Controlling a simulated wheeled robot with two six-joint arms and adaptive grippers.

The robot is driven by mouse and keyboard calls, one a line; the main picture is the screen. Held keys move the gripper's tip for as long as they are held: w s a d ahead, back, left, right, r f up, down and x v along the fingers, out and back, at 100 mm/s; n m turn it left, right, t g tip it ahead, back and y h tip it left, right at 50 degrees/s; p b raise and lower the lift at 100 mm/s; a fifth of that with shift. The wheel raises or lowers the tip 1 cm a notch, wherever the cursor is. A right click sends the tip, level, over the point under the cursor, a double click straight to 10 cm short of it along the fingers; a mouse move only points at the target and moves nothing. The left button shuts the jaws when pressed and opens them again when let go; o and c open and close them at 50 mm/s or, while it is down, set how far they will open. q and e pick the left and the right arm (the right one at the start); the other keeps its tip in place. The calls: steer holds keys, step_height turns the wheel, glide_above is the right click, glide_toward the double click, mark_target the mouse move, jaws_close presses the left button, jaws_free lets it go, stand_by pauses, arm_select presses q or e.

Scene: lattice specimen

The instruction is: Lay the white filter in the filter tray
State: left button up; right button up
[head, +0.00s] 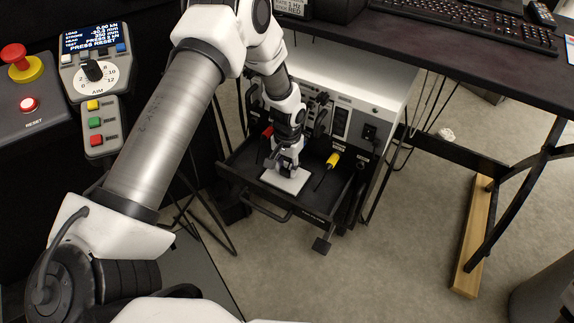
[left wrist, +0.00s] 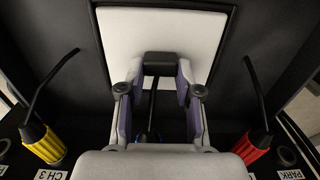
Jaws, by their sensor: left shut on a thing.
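The white filter (head: 288,181) is a flat square plate over the dark open filter tray (head: 275,209), which sticks out of the front of a white instrument. My left gripper (head: 286,163) points down at the filter. In the left wrist view, the gripper's fingers (left wrist: 157,95) are shut on a black tab at the near edge of the filter (left wrist: 160,35). A dark border shows around the filter there. I cannot tell whether the filter touches the tray floor or hangs just above it. My right gripper is not in view.
The white instrument (head: 345,85) stands behind, under a dark desk (head: 440,55).

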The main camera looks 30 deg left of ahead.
arm_select(q)
steer(key=o, duration=1.6)
step_height(320, 180, up, 5)
steer(key=p, duration=0.5)
steer(key=shift+r, duration=0.1)
